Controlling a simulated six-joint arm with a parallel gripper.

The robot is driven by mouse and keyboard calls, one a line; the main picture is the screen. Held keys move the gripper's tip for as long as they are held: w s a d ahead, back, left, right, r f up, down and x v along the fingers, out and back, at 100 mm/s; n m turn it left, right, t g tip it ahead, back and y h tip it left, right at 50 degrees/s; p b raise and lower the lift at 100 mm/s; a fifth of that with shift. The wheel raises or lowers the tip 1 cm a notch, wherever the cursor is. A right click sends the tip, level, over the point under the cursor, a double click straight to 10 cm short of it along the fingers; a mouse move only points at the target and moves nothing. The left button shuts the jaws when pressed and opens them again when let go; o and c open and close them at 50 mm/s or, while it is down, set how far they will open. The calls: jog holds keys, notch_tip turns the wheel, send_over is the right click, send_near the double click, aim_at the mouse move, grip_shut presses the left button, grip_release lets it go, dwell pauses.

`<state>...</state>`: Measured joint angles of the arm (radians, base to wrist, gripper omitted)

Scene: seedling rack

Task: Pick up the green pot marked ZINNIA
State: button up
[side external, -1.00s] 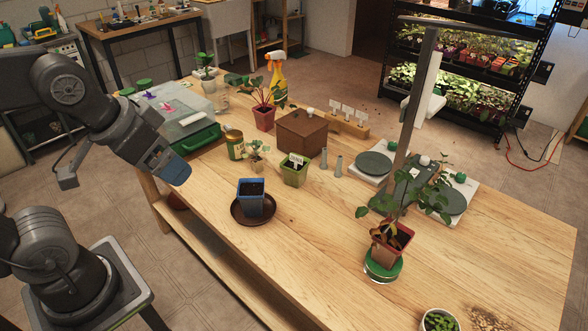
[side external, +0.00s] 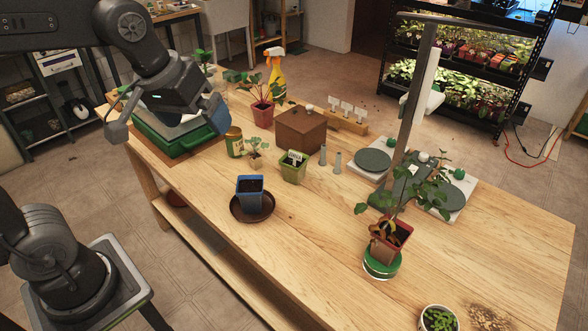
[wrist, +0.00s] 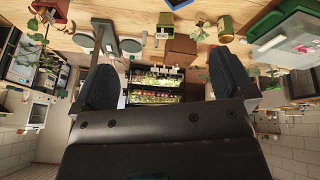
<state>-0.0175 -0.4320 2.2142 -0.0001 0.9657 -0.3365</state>
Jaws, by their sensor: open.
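The green pot (side external: 293,172) stands upright on the wooden table in the side view, dark soil inside and a white tag at its rim. The tag's lettering is too small to read surely. My gripper (side external: 214,112) is in the air to the upper left of the pot in the side view, over the green tray. Its fingers are apart with nothing between them; in the wrist view the gripper (wrist: 165,80) shows both fingers wide apart.
Close around the pot are a small seedling (side external: 255,150), a yellow-green jar (side external: 234,141), a brown box (side external: 301,130) and two small grey cylinders. A blue pot (side external: 250,190) stands on a brown saucer (side external: 240,215) in front.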

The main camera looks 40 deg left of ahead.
jog(key=w+a+n+g, duration=0.15)
jog(key=w+n, duration=0.35)
jog(key=w, duration=0.6)
jog(key=n+g, duration=0.3)
jog(key=n, duration=0.8)
send_over(294, 161)
notch_tip(294, 161, down, 16)
jog(key=f, duration=0.8)
jog(key=shift+w+d+f, duration=0.1)
jog(key=shift+d+f, duration=0.15)
jog(key=shift+f, duration=0.05)
jog(key=shift+a+f, duration=0.2)
jog(key=shift+f, duration=2.55)
jog(key=c, duration=1.1)
